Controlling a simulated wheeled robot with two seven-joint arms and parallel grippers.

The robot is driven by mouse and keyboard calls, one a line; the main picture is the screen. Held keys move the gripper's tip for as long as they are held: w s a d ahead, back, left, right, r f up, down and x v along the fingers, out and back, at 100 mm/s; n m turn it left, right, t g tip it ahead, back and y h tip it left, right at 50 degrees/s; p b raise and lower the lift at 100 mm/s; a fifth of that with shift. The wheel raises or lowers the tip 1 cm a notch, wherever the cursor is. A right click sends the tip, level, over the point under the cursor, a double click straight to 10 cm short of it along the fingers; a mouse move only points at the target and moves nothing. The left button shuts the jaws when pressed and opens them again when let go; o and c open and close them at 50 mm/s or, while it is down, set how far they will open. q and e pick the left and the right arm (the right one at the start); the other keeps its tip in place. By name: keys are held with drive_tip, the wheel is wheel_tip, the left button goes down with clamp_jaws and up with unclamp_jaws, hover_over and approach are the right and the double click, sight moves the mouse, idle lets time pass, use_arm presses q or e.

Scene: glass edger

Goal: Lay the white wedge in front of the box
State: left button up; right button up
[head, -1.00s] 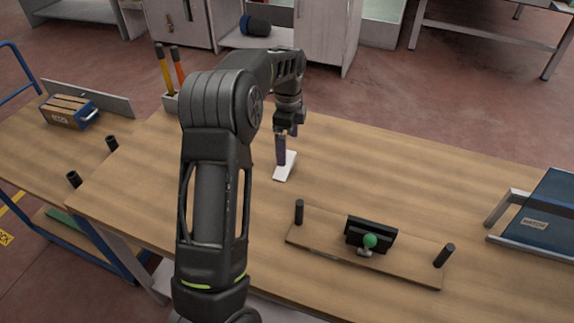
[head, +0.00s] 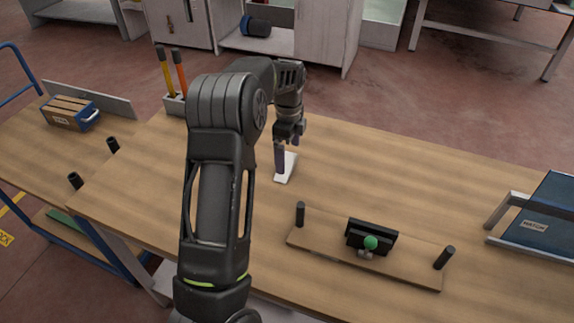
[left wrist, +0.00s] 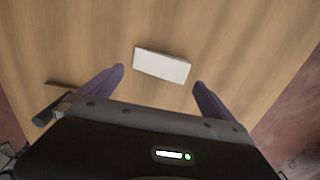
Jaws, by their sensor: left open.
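The white wedge (head: 287,170) lies on the wooden bench, partly hidden behind my left gripper (head: 285,155). In the left wrist view the wedge (left wrist: 162,66) is a pale block lying just beyond and between the two purple fingertips of my left gripper (left wrist: 158,77). The fingers are spread apart with nothing between them. A blue box (head: 70,113) with wooden pieces and a pale label sits on the side table at left. A blue box-like item (head: 540,222) labelled MATCH stands at the right edge. My right gripper is not in view.
A wooden board (head: 330,245) with two black posts and a black block with a green knob (head: 370,242) lies near the bench front. A holder with orange-handled tools (head: 174,103) stands at the back left.

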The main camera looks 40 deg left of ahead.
sight(289, 166)
use_arm(q)
drive_tip(key=f+p, duration=0.1)
drive_tip(key=f, duration=0.1)
drive_tip(key=f+p, duration=0.1)
drive_tip(key=f, duration=0.1)
drive_tip(key=shift+d+f, duration=0.2)
drive_tip(key=shift+f, duration=0.45)
drive_tip(key=c, duration=1.3)
drive_tip(key=shift+r, duration=0.15)
drive_tip(key=shift+r, duration=0.3)
wheel_tip(289, 166, up, 9)
drive_tip(key=b, duration=0.2)
